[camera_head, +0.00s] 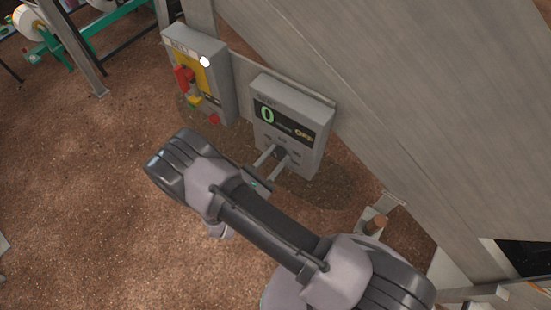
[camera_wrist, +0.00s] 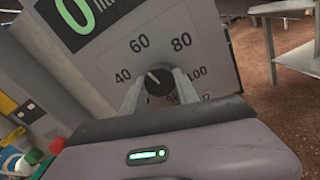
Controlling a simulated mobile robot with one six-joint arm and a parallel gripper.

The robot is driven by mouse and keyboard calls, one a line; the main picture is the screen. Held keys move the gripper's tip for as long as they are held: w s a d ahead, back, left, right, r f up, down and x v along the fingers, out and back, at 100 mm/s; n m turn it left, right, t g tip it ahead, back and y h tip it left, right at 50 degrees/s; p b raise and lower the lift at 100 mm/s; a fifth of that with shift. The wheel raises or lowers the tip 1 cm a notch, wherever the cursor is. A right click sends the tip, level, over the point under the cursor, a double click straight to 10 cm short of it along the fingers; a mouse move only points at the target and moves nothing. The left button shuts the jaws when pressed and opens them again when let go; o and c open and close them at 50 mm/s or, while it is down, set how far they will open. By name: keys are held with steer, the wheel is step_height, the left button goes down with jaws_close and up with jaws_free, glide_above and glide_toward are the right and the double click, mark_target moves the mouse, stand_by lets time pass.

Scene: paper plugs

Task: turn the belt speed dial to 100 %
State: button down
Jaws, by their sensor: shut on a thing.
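The belt speed dial (camera_wrist: 158,86) is a dark round knob on the grey control box (camera_head: 262,88), with 40, 60, 80 and 100 printed around it. Its light pointer mark shows at the knob's upper left, roughly between 40 and 60. My gripper (camera_wrist: 157,77) is shut on the dial, one finger on each side. In the head view my gripper (camera_head: 274,151) reaches the lower front of the box. The fingers hide part of the dial's lower scale. The box's display (camera_head: 284,122) shows a green 0 and OFF.
A second grey box (camera_head: 222,82) with a yellow plate and red switch (camera_head: 183,76) is mounted to the left. A large grey panel (camera_head: 400,90) rises behind on the right. Brown speckled floor (camera_head: 90,190) lies open at the left.

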steer(key=m+b, duration=0.2)
steer(key=m, duration=0.5)
steer(key=shift+b, duration=0.4)
steer(key=m+b, duration=0.3)
steer(key=m, duration=0.3)
steer(key=shift+a+m, duration=0.1)
steer(key=shift+m, duration=0.3)
steer(key=m+b, duration=0.2)
steer(key=m, duration=0.1)
steer(key=m+b, duration=0.3)
steer(key=m, duration=0.1)
steer(key=m+b, duration=0.3)
steer(key=shift+r+m+b, duration=0.1)
steer(key=shift+m+b, duration=1.2)
steer(key=shift+b, duration=0.05)
steer(key=shift+r, duration=0.1)
steer(key=c, duration=0.9)
jaws_free()
